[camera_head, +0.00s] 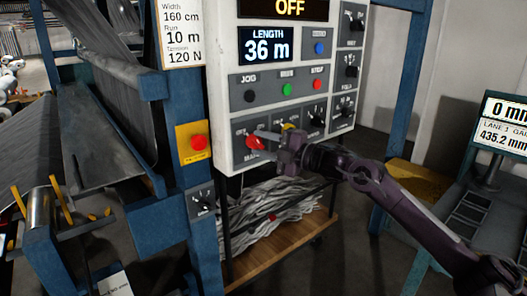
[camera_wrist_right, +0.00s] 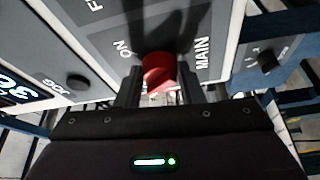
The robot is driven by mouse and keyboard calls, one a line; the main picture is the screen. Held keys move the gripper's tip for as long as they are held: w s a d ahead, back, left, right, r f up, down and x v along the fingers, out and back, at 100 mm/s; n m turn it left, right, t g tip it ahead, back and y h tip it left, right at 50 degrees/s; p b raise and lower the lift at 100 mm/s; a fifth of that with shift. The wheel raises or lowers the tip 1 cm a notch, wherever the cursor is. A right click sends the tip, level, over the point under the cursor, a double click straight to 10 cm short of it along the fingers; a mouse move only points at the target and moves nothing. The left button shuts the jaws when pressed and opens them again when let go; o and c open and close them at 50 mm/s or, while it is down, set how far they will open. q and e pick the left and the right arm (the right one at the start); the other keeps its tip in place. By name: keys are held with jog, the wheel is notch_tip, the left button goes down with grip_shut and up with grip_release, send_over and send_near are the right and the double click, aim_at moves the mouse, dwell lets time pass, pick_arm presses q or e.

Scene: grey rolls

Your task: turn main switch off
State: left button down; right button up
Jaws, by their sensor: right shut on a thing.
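The main switch is a red rotary knob (camera_head: 255,143) at the lower left of the white control panel (camera_head: 222,100). In the right wrist view the red knob (camera_wrist_right: 158,72) sits between my two fingers, with the words "ON" and "MAIN" on the plate around it. My right gripper (camera_head: 268,138) reaches in from the right and is shut on the knob. The panel's top display (camera_head: 290,8) reads "OFF". The fingers and gripper hide part of the switch plate in the head view. My left gripper is not in view.
A red emergency button (camera_head: 198,142) on a yellow plate is left of the panel. Jog, green and red stop buttons (camera_head: 317,84) sit above the switch. Other black knobs (camera_head: 315,114) are close to my right gripper. A wooden cart (camera_head: 280,245) with grey strips stands below.

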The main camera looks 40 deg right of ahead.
jog(key=shift+n+g+b, duration=0.3)
jog(key=shift+n+g, duration=0.1)
jog(key=shift+n, duration=0.4)
jog(key=o, duration=1)
jog(key=shift+r, duration=0.1)
jog(key=shift+b+v, duration=2)
jog(key=shift+v, duration=1.95)
